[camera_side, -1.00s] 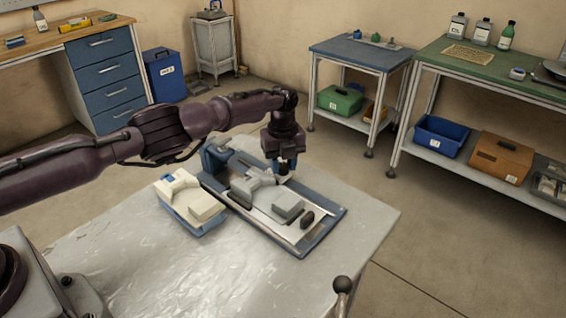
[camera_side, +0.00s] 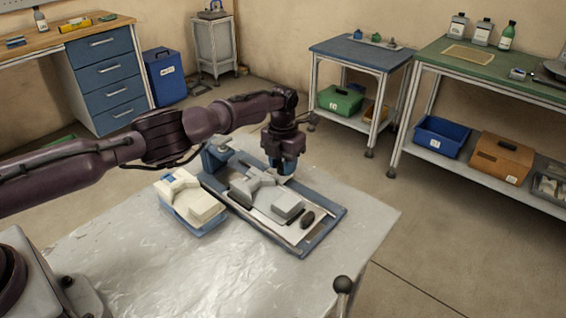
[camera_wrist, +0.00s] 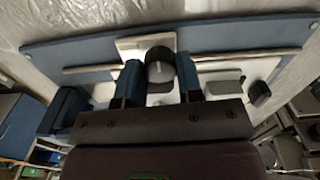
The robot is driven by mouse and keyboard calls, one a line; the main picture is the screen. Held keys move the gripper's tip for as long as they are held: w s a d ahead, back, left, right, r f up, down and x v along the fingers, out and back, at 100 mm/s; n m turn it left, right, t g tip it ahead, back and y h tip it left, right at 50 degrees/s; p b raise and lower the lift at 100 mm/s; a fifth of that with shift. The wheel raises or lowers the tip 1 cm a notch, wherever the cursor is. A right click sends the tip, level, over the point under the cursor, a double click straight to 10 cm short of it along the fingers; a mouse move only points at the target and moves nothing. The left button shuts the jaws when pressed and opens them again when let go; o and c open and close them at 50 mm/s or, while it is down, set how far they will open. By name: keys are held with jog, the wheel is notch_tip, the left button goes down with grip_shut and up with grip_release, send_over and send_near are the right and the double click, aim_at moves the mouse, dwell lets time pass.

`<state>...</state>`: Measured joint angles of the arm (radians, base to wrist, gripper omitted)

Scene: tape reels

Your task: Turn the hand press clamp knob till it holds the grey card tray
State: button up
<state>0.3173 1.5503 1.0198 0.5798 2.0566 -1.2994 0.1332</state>
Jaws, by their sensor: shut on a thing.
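The hand press (camera_side: 325,228) is a long blue base with pale rails, lying on the metal table. My gripper (camera_wrist: 160,78) is over its far edge, its two blue fingers shut on a dark round knob (camera_wrist: 159,62) in the wrist view. In the side view my gripper (camera_side: 283,172) hides the knob. Grey parts lie along the press: a stepped grey piece (camera_side: 250,186) and a grey block (camera_side: 288,205). I cannot tell for sure which is the card tray, or whether the clamp touches it. A dark oval piece (camera_side: 307,219) lies near the right end.
A white and blue device (camera_side: 190,205) stands just left of the press. A blue upright part (camera_side: 216,155) rises at the press's far left end. The front left of the table (camera_side: 150,265) is clear.

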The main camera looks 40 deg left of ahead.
jog(key=m, duration=0.7)
jog(key=shift+w+d+r, duration=0.1)
dwell(0.5)
jog(key=o, duration=0.6)
jog(key=shift+o, duration=0.2)
notch_tip(320, 180, up, 13)
dwell(0.3)
